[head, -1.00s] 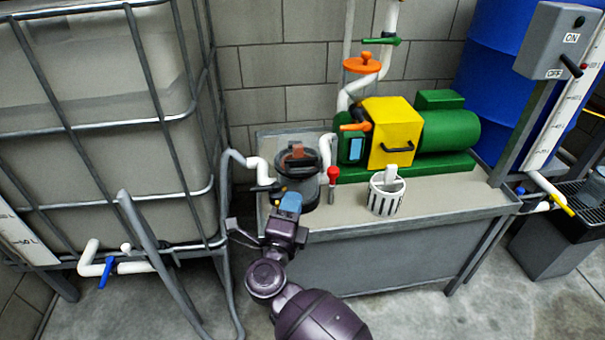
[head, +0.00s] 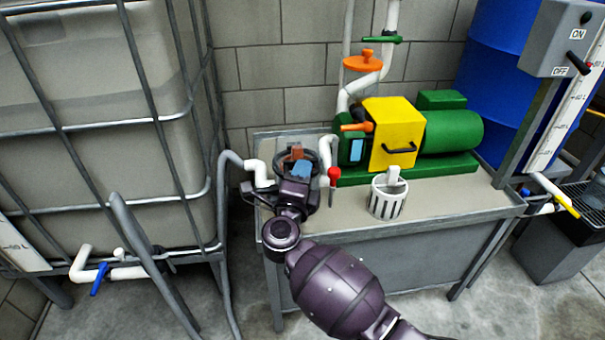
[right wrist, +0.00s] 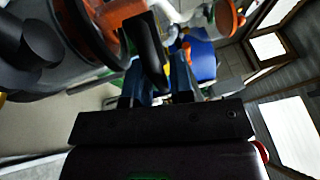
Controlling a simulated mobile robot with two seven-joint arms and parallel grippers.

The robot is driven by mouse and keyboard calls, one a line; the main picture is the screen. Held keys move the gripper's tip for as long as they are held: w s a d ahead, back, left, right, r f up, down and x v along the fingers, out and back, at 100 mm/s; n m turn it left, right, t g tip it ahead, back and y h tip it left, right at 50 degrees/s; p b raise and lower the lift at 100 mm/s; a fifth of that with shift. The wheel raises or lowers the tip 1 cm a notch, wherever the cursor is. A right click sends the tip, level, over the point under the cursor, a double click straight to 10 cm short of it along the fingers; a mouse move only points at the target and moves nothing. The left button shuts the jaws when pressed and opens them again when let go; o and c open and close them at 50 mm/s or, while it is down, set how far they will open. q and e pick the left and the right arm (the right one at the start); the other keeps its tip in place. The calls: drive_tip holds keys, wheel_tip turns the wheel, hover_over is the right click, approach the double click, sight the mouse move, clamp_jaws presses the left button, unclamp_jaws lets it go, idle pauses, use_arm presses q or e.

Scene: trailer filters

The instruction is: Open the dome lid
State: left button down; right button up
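The dome lid (head: 311,153) is the dark round top of the filter pot at the bench's left end, with an orange-brown part in its middle. My right gripper (head: 302,170) is at its near side and hides much of the pot. In the right wrist view the dark lid rim (right wrist: 85,35) shows at upper left. The blue fingertips of the right gripper (right wrist: 157,82) are apart there, and a black bar (right wrist: 149,52) stands between or just beyond them. I cannot tell whether they touch it. The lid looks closed. My left gripper is not in view.
A red-handled valve (head: 333,174) and white pipe stand just right of the pot. A white slotted basket (head: 387,198) and the yellow-green pump (head: 395,135) are further right on the bench (head: 440,202). A caged tank (head: 100,150) stands at left.

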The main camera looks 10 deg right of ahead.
clamp_jaws()
drive_tip(key=shift+r, duration=0.1)
